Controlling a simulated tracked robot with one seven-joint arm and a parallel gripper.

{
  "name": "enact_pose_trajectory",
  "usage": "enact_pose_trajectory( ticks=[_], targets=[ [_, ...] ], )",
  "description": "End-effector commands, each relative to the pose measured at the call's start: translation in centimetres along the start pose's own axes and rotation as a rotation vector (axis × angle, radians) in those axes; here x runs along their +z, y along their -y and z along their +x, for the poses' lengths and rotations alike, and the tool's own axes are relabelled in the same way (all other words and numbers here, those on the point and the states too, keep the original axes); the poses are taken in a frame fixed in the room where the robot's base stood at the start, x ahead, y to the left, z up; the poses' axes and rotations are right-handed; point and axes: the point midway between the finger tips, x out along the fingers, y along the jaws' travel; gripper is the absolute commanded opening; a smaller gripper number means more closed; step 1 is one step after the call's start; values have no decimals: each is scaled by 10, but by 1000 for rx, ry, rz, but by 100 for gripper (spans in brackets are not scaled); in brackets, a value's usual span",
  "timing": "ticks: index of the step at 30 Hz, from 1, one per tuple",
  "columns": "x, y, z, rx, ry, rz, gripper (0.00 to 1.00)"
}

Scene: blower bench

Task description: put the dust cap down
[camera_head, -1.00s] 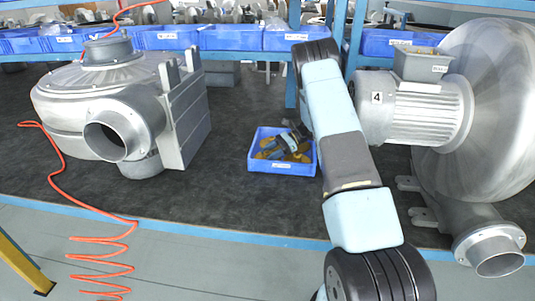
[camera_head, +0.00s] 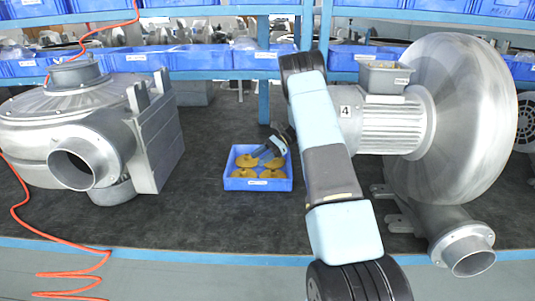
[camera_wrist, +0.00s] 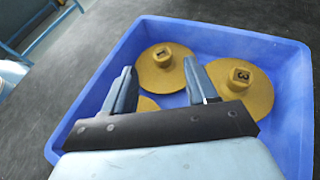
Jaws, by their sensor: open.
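Yellow round dust caps sit in a blue tray (camera_head: 258,184), which also fills much of the wrist view (camera_wrist: 300,110). In the wrist view, one cap marked 1 (camera_wrist: 163,72) lies near the far wall. A second cap marked 3 (camera_wrist: 247,90) lies to its right. Another cap (camera_wrist: 147,104) shows only partly, between and below my fingers. My gripper (camera_wrist: 158,75) is open over the tray, its two fingers apart with nothing seen between them. In the head view my gripper (camera_head: 262,152) reaches into the tray's upper right.
A grey blower (camera_head: 90,125) stands left and a larger one, marked 4 (camera_head: 400,125), right. Blue bins (camera_head: 200,58) line the shelf behind. Dark bench around the tray's left side is clear.

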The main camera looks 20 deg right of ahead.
Motion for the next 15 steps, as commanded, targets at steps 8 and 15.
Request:
enact_pose_trajectory(
  ticks=[8,15],
  targets=[
    [67,-18,-8,35,-99,-113,57],
    [131,-47,-14,77,-210,-243,57]
  ],
)
